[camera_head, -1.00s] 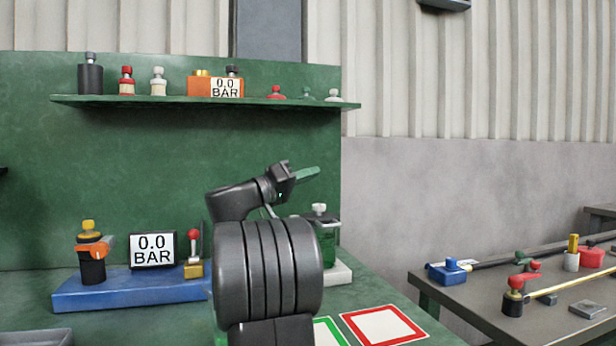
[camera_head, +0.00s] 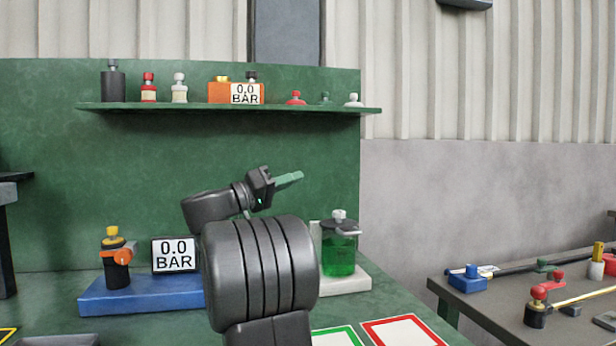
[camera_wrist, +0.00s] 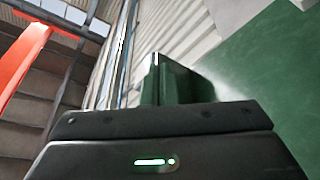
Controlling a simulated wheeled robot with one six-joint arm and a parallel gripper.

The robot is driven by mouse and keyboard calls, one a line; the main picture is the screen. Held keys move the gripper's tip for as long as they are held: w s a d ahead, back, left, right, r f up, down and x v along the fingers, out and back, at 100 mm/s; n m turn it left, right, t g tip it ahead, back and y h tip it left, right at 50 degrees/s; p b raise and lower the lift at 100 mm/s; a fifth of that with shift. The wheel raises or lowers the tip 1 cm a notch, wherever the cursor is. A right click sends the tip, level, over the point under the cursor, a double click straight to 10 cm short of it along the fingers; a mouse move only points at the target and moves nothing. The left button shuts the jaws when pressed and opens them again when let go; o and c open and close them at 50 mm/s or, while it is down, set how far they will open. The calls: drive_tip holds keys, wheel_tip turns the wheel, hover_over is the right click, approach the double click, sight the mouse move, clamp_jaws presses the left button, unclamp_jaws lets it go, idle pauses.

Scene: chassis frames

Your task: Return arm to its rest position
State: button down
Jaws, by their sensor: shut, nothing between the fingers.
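My arm is folded up in front of the green bench in the head view. My gripper (camera_head: 290,179) is raised, with its green fingers together and pointing right, below the shelf and clear of it. In the wrist view the green fingers (camera_wrist: 170,82) are closed side by side with nothing held. Behind them the wrist view shows the ribbed wall and part of a green panel. The lower part of my arm hides some of the bench top in the head view.
A green shelf (camera_head: 200,106) holds several small fittings and an orange gauge box (camera_head: 222,92). A blue base (camera_head: 140,295) with a valve and gauge (camera_head: 175,255) stands at left. A green-liquid jar (camera_head: 338,256) stands right of my arm. A side table (camera_head: 500,305) is at right.

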drive_tip(key=shift+a+f, duration=0.1)
drive_tip(key=shift+a, duration=0.05)
drive_tip(key=w+d+b, duration=0.2)
drive_tip(key=w+d, duration=0.1)
drive_tip(key=d, duration=0.6)
drive_tip(key=shift+f, duration=0.3)
idle(0.4)
